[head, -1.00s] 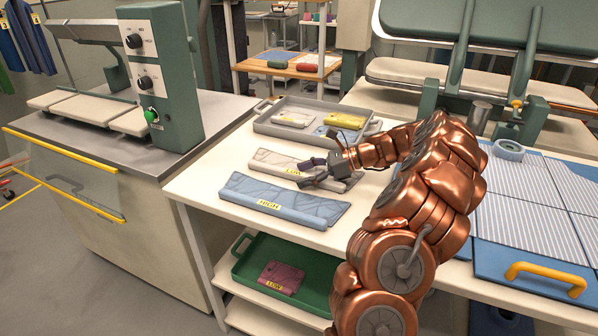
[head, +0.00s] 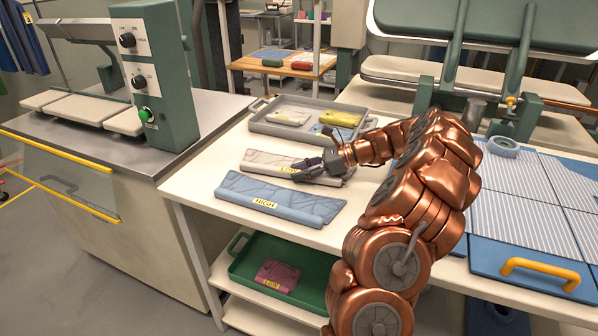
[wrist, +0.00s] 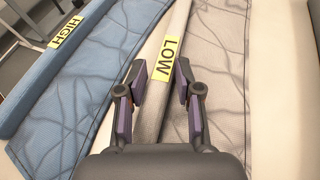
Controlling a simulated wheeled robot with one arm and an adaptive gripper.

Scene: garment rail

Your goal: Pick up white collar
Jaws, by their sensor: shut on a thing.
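The white collar (head: 265,163) lies on the white table behind the blue collar and bears a yellow LOW label (head: 290,169). It also shows in the wrist view (wrist: 219,70), with a raised rolled edge running between my fingers. My gripper (head: 305,168) is at the collar's right part in the head view. In the wrist view my gripper (wrist: 160,88) has its two fingers on either side of the rolled edge, just below the label, shut on it. The collar appears still at table level. My gripper hides part of its right end in the head view.
A blue collar (head: 290,203) labelled HIGH lies close in front. A grey tray (head: 262,128) with several small folded pieces stands behind. A green tray (head: 243,268) with a pink piece sits on the lower shelf. A striped blue board (head: 490,255) lies at right.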

